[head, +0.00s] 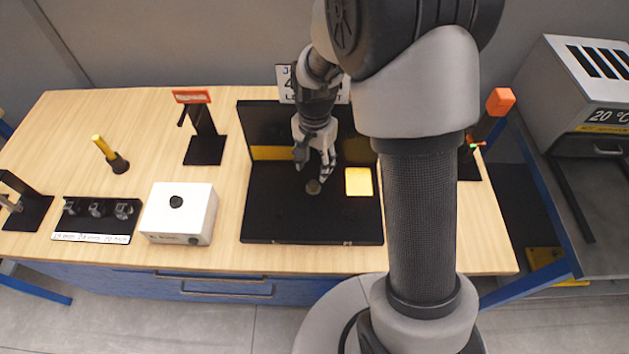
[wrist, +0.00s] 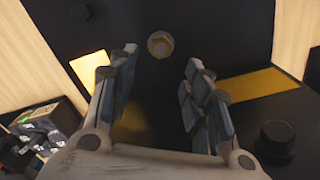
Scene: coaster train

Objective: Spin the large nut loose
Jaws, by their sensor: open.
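A metallic hex nut (head: 313,187) sits on the flat base of the black fixture (head: 270,215). It also shows in the wrist view (wrist: 160,44), beyond the gap between my fingertips. My gripper (head: 315,165) is above and slightly behind the nut. Its fingers (wrist: 160,65) are spread apart with nothing between them, and they do not appear to touch the nut. A larger dark hex-headed piece (wrist: 275,140) shows at the lower right of the wrist view; I cannot tell whether it is a nut.
A yellow plate (head: 358,181) lies right of the nut, and a yellow strip (head: 272,153) is at the left rear. Left of the fixture are a white box (head: 180,213) with a black knob, a rack (head: 97,220) of metal pieces and a yellow-handled tool (head: 105,149).

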